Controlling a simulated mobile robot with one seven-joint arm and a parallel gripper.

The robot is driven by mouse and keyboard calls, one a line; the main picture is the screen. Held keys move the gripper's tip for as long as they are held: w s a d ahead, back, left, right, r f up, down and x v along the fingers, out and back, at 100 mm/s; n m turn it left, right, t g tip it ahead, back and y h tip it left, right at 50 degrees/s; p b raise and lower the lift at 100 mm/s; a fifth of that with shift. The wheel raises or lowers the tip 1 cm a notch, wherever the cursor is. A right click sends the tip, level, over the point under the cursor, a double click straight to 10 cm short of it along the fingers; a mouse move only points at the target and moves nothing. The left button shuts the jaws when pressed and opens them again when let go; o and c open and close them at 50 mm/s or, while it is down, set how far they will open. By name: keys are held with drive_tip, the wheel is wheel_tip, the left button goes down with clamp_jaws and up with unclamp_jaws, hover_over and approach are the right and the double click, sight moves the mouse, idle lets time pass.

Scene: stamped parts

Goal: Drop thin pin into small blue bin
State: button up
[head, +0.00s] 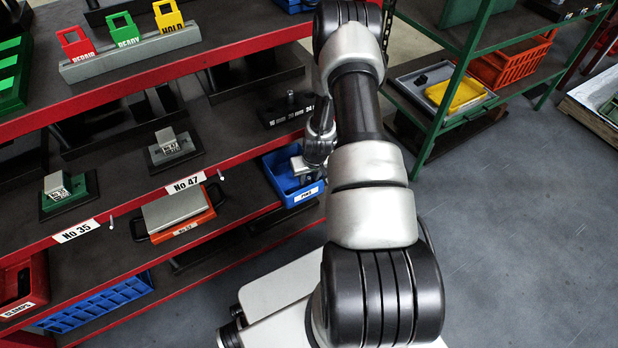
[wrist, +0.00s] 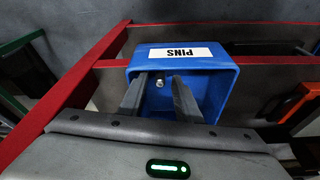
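The small blue bin (head: 280,180) with a white PINS label stands on the lower shelf, left of my arm. In the wrist view the blue bin (wrist: 222,92) is straight ahead, its label at the top. My gripper (wrist: 160,78) has its two fingers apart, reaching over the bin's opening. A small shiny piece, probably the thin pin (wrist: 159,83), shows between the fingertips. It appears apart from both fingers; I cannot tell whether it rests on the bin floor. In the head view my gripper (head: 305,170) is at the bin, its fingertips hard to make out.
The red-edged shelf (head: 150,215) surrounds the bin. An orange block holder (head: 180,214) stands to its left, and a dark numbered block (head: 285,110) sits above it. Small pins hang near the No 35 (head: 76,231) and No 47 (head: 185,183) labels.

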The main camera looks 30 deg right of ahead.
drive_tip(key=p+v, duration=0.2)
drive_tip(key=v, duration=0.8)
drive_tip(key=shift+r, duration=0.25)
drive_tip(key=shift+s+d, duration=0.1)
